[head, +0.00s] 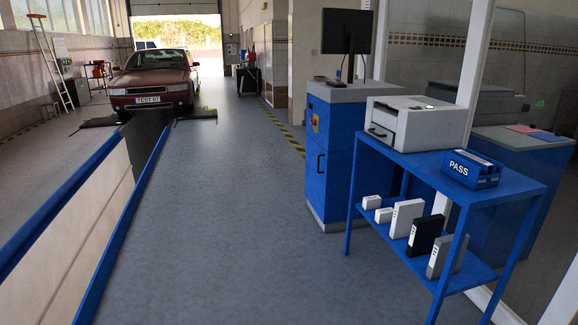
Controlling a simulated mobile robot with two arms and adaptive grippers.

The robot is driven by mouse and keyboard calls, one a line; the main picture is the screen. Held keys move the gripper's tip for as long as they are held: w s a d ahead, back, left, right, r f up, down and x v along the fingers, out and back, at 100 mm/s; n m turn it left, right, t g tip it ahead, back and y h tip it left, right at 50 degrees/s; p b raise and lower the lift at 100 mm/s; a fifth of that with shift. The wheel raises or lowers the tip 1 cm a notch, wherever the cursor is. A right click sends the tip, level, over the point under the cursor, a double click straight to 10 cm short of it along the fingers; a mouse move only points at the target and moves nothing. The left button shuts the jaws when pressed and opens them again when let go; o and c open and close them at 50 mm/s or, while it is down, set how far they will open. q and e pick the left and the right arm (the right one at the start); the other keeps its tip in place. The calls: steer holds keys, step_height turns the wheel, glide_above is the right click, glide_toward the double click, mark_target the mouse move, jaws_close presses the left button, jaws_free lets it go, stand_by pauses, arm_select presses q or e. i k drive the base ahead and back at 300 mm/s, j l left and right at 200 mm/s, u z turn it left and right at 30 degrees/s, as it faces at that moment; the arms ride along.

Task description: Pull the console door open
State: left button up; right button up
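The console (336,185) is a blue cabinet with a grey top, standing right of the middle in the head view. Its door (315,178) is the blue panel on the lower left-facing side, and it looks shut. A small dark handle (319,163) shows on the door. A red and yellow button (315,123) sits above the door. Neither of my grippers is in view.
A blue table (490,190) with a printer and a PASS box stands right of the console, with binders on its lower shelf. Grey floor (235,220) left of the console is clear. A pit with blue rails (125,220) lies further left, a red car (155,80) beyond.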

mark_target(312, 177)
steer(key=i, duration=2.1)
steer(key=i+j+z, duration=0.1)
steer(key=i+z, duration=0.2)
steer(key=i, duration=0.25)
steer(key=i+j+z, duration=0.2)
steer(key=i+z, duration=0.15)
steer(key=i, duration=0.15)
steer(key=i+j+z, duration=0.3)
steer(key=i, duration=0.2)
